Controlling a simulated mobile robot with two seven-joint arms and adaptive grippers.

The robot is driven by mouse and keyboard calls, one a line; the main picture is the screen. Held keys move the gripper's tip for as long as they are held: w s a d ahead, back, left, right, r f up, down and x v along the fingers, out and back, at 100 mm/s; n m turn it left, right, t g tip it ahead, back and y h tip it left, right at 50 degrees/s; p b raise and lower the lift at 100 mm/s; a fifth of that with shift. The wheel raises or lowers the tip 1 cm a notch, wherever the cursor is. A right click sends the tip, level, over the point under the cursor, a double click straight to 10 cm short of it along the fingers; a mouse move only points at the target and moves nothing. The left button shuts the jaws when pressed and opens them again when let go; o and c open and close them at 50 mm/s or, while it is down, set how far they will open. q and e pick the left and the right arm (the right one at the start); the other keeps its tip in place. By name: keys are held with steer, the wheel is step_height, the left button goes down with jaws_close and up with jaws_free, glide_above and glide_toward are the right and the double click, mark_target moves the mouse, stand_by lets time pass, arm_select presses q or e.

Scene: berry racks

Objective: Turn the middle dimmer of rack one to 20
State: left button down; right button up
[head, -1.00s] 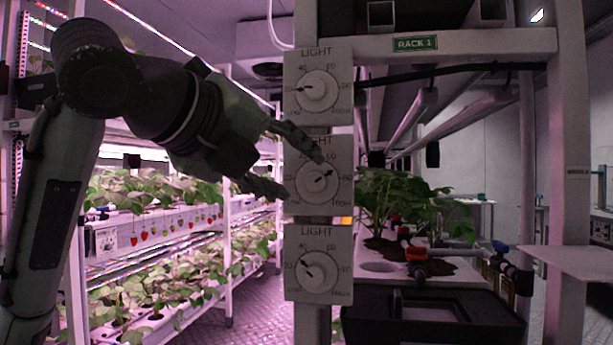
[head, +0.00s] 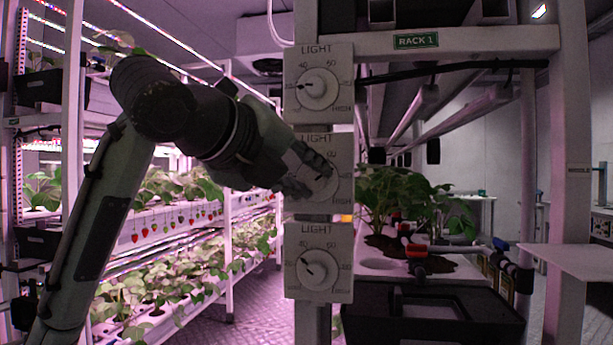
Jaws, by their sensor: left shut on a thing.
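Three white dimmer panels marked LIGHT are stacked on a post below the green RACK 1 sign (head: 416,41). The middle dimmer (head: 342,150) has its knob mostly covered by my left gripper (head: 312,178). My left gripper is shut on this knob, its fingers on either side of it. The knob's exact pointer setting is hard to read behind the fingers. The top dimmer (head: 318,89) points left, near 20. The bottom dimmer (head: 317,269) points up and left, between 20 and 40. My right gripper is not in view.
Strawberry plants (head: 395,200) grow in a white tray right of the post, above a black bin (head: 430,318). Planted shelves (head: 165,225) stand behind my left arm. A pale ledge (head: 580,262) juts in at the right. The aisle floor (head: 255,305) left of the post is clear.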

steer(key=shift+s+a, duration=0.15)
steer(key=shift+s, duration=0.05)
